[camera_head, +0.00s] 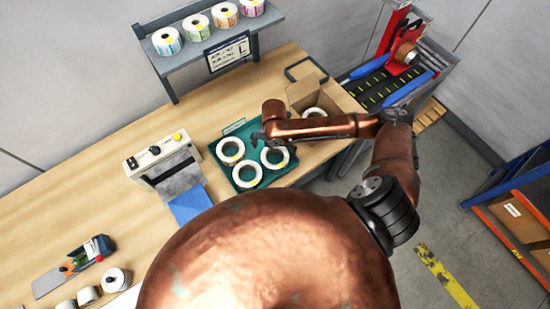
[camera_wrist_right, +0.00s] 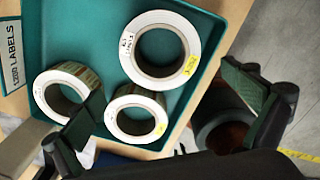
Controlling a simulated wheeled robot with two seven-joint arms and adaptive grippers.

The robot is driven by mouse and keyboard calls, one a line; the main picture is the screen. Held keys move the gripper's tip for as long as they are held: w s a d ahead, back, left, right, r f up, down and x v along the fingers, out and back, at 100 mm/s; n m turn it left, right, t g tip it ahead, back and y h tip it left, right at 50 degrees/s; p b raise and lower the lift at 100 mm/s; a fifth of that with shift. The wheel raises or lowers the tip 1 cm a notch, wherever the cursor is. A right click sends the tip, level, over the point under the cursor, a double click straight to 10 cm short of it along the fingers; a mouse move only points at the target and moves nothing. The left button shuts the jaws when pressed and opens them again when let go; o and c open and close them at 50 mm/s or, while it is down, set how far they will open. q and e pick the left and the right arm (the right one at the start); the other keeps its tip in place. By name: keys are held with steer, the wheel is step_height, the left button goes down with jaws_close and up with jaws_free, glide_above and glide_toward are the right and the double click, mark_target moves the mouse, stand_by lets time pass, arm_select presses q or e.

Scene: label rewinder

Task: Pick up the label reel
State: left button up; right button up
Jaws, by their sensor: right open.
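Three white label reels lie in a green tray (camera_head: 239,133) on the bench: a left one (camera_head: 220,152), a right one (camera_head: 285,159) and a front one (camera_head: 237,175). The wrist view shows three reels in the tray (camera_wrist_right: 85,35): a large one at the top (camera_wrist_right: 127,52), one at the left (camera_wrist_right: 88,76) and one lower in the middle (camera_wrist_right: 137,101). My left gripper is not in view.
A cardboard box (camera_head: 300,92) holding a white reel stands right of the tray. A grey machine (camera_head: 165,163) stands left. A shelf (camera_head: 200,47) with several coloured reels is behind. A conveyor (camera_head: 375,88) is at the right. The bench's left part (camera_head: 60,210) has free room.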

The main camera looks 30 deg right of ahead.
steer(key=f, duration=0.2)
steer(key=f+p, duration=0.1)
steer(key=f, duration=0.2)
steer(key=d+f, duration=0.1)
steer(key=f, duration=0.1)
steer(key=shift+w+d+f, duration=0.1)
steer(key=shift+w+f, duration=0.2)
steer(key=shift+c, duration=0.3)
steer(key=c, duration=1.2)
steer(key=shift+c, duration=0.6)
steer(key=shift+r, duration=0.15)
